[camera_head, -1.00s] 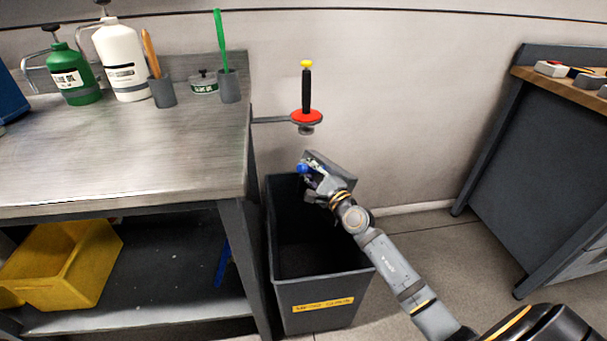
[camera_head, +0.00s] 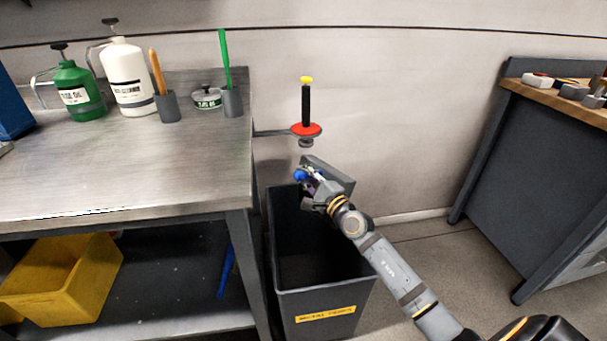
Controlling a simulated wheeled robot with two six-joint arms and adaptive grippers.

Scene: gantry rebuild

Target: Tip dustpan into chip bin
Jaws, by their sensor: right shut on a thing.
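A dark grey chip bin (camera_head: 318,299) with a yellow label stands on the floor beside the metal bench. A grey dustpan (camera_head: 334,174) is over the bin's back rim, partly hidden behind my right gripper. My right gripper (camera_head: 309,186) is shut on the dustpan's blue handle (camera_head: 300,175). The pan looks tilted, but its mouth and any chips in it cannot be made out. The visible inside of the bin is dark. My left gripper is not in view.
A metal bench (camera_head: 130,185) on the left carries a green oil can (camera_head: 78,90), a white bottle (camera_head: 127,78) and brush cups. A red disc holder (camera_head: 306,130) sticks out above the bin. A yellow crate (camera_head: 65,278) is on the lower shelf.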

